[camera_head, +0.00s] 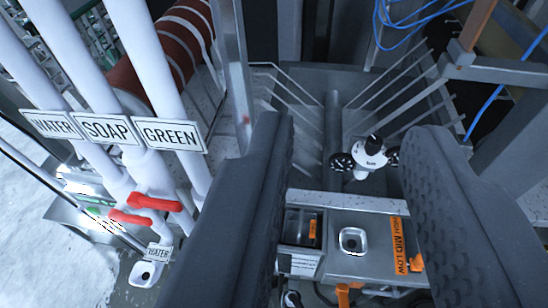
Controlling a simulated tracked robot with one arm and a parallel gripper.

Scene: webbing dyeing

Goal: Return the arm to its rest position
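My gripper (345,140) shows as two dark grey padded fingers rising from the bottom of the view. The fingers stand wide apart and nothing is held between them. Through the gap I see a machine below with a metal top panel (370,232). The fingers hide parts of the machine on both sides.
White pipes labelled WATER, SOAP and GREEN (172,134) stand at the left, with red valve handles (154,202). A white fitting with black knobs (372,158) sits beyond the panel. Metal rods (400,105), a red-brown roll (170,50) and blue cables (420,22) lie farther back.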

